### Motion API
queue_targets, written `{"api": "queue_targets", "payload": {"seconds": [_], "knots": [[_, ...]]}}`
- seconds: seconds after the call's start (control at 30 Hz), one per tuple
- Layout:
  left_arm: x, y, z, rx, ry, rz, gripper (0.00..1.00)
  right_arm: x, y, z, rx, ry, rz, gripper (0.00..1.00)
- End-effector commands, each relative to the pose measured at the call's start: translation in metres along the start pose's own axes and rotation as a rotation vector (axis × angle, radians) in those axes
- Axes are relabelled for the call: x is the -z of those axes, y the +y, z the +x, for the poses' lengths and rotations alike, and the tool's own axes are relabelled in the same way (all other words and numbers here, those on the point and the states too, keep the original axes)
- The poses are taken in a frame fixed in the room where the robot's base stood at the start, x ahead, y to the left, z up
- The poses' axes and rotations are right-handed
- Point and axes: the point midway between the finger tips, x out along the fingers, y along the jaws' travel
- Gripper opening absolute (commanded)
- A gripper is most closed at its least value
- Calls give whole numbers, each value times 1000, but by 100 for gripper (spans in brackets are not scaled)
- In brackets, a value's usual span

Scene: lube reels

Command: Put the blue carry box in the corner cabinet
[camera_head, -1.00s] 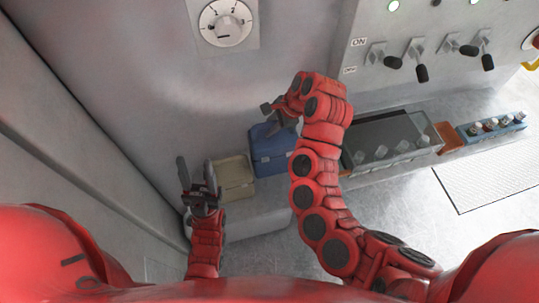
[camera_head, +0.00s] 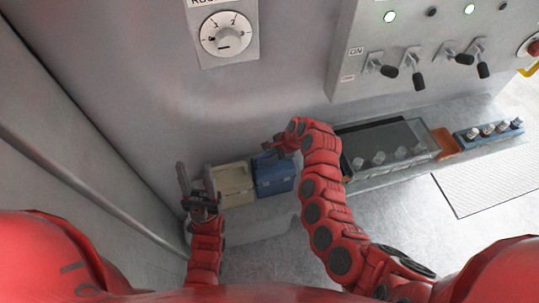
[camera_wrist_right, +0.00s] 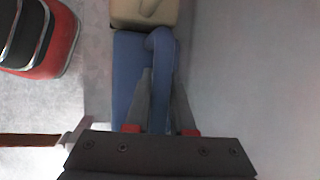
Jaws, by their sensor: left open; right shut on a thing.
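The blue carry box (camera_head: 273,177) sits on the low ledge along the wall, right beside a beige box. My right gripper (camera_head: 277,146) is at the top of the blue box, shut on its handle. The right wrist view shows the blue box (camera_wrist_right: 128,75) with its handle (camera_wrist_right: 161,80) between the fingers of my right gripper (camera_wrist_right: 163,100). My left gripper (camera_head: 190,182) is open and empty, just left of the beige box. I cannot make out which of the grey structures is the corner cabinet.
The beige box (camera_head: 235,182) stands against the blue box's left side. A dark glass-topped case (camera_head: 390,145), an orange item (camera_head: 447,141) and a blue tray of bottles (camera_head: 489,132) line the ledge to the right. A switch panel (camera_head: 425,55) overhangs them.

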Motion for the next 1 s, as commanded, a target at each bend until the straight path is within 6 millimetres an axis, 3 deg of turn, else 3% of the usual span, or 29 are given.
{"api": "queue_targets", "payload": {"seconds": [0.23,0.27,0.4,0.77,1.0], "knots": [[0,0,-2,0,0,0,50,0,-1,1,3,-1,-2,0],[0,0,-2,0,0,0,50,0,0,1,2,0,-1,25],[0,0,-1,0,0,0,50,0,0,1,2,0,-1,51],[0,0,-1,0,0,0,50,-1,-1,-1,1,-1,-1,52],[-2,0,-9,0,0,0,50,0,-2,-21,5,1,-3,52]]}}
